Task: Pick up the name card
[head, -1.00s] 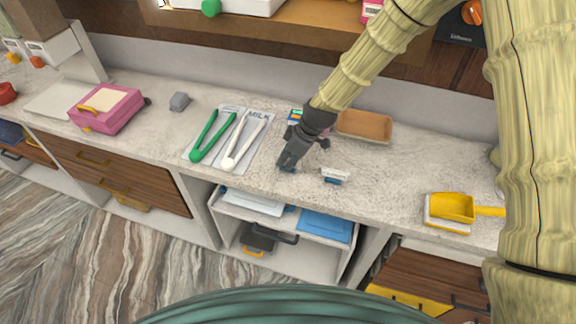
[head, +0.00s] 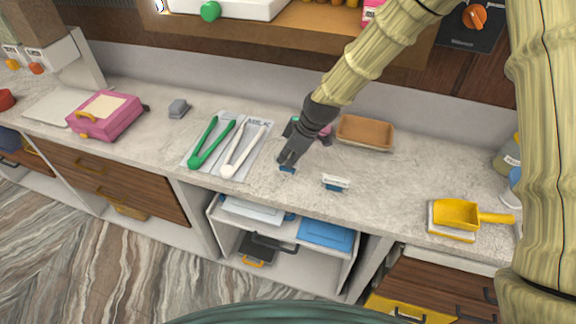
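A small white card on a blue base (head: 335,182) stands on the counter near its front edge; its print is too small to read. My gripper (head: 289,160) is dark grey and points down to the left of this card, apart from it. A small blue piece (head: 287,169) shows right at my fingertips, mostly hidden by them. I cannot tell if it is a second card holder or if the fingers grip it. The finger opening is not clear from this angle.
Green tongs (head: 212,143) and white tongs (head: 243,150) lie on a printed mat left of my gripper. A brown tray (head: 365,132) sits behind. A yellow scoop (head: 456,213) is at right, a pink box (head: 104,116) at left. Bare counter surrounds the card.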

